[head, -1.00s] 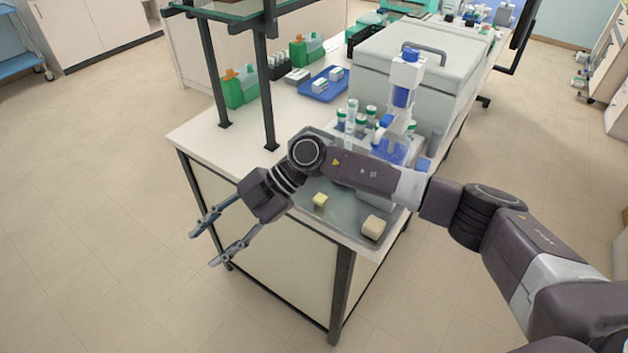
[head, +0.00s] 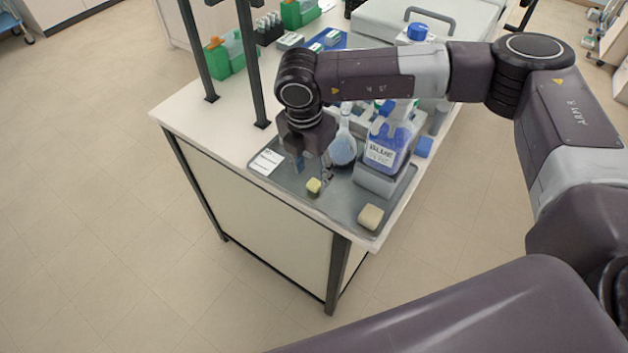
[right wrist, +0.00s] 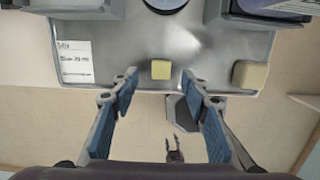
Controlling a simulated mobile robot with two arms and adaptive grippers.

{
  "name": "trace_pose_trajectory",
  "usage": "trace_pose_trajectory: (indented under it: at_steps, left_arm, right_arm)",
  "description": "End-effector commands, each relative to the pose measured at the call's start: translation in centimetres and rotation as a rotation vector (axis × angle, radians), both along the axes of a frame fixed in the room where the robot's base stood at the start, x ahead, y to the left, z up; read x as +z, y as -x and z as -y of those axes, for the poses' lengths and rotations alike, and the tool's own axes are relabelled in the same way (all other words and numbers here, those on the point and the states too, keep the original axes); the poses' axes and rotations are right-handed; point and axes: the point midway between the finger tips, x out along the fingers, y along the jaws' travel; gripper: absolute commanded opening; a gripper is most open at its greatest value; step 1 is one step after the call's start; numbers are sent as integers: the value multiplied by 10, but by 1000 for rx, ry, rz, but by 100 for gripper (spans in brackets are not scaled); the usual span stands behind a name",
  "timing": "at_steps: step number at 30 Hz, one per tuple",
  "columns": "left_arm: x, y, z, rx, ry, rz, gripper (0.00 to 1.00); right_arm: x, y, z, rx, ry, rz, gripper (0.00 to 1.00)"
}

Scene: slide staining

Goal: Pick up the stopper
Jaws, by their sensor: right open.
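The stopper seems to be the small yellow piece (head: 314,186) on the grey tray (head: 345,207), near its front edge. In the right wrist view the stopper (right wrist: 161,69) lies just beyond the fingertips, centred between them. My right gripper (head: 312,172) points down over the tray at the stopper, open and empty. Its two blue-padded fingers (right wrist: 162,88) are wide apart, with one on each side of the stopper's line. I cannot tell its exact height above the tray.
A larger beige block (head: 370,217) lies at the tray's front right corner. A round flask (head: 343,150) and a blue labelled bottle (head: 387,148) stand behind. A white label card (head: 266,162) lies on the left. A dark shelf post (head: 251,70) rises at left.

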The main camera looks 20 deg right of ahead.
Motion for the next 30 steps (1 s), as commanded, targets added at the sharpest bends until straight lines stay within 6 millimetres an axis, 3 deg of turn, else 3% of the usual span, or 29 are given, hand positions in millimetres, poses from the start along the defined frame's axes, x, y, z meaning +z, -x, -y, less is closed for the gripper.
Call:
trace_pose_trajectory:
  at_steps: [3, 9, 16, 24, 30]
  left_arm:
    - [17, 1, -1, 0, -1, -2, 40]
    - [21, 0, -1, 0, -1, 0, 40]
    - [20, -3, -1, 0, -1, 4, 40]
    - [21, -6, -1, 0, 0, 7, 40]
    - [21, -6, -1, 0, 0, 8, 40]
  right_arm:
    - [-13, 3, 3, -1, 2, -5, 42]
    - [-37, 1, 4, -1, 0, -3, 42]
    - [-40, 0, 4, 0, -1, -2, 42]
    - [-39, 0, 4, 0, -1, -2, 13]
    - [-39, 0, 4, 0, -1, -2, 11]
